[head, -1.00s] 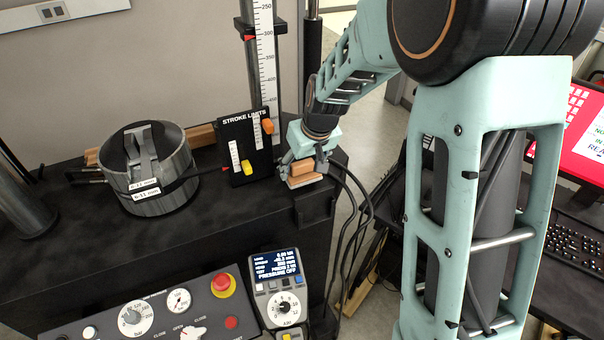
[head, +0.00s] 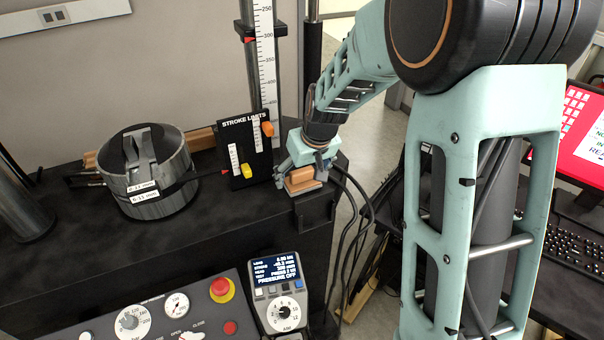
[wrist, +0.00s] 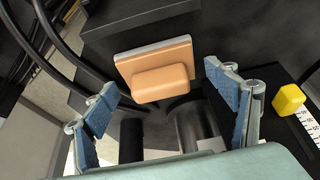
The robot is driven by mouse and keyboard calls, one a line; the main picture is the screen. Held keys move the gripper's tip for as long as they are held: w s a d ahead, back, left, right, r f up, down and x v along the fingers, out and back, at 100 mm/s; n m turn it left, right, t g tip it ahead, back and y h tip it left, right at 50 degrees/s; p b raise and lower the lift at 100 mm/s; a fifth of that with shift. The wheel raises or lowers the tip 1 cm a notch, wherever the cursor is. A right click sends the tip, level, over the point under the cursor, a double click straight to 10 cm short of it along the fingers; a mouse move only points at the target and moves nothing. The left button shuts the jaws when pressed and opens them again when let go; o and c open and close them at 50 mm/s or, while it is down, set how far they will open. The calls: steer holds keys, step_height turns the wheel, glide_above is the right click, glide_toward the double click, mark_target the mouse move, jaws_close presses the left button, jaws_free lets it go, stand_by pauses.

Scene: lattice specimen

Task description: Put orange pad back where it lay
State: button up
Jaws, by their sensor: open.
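The orange pad (head: 301,178) is a flat plate with a raised orange block on top and a grey layer beneath. It sits at the right end of the black machine bed (head: 255,215), near the corner. In the wrist view the pad (wrist: 155,72) lies between and beyond the two blue-lined fingers, with a visible gap on each side. My gripper (head: 303,168) is open and just above the pad in the head view. The fingers partly hide the pad's sides there. Whether a fingertip touches it I cannot tell.
The black stroke limits panel (head: 239,165), with orange and yellow sliders, stands just left of my gripper. A round metal fixture (head: 165,190) is farther left. The control panel (head: 180,310) is in front. Cables (head: 362,205) hang right of the bed corner.

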steer(key=v, duration=1.2)
steer(key=shift+r, duration=0.1)
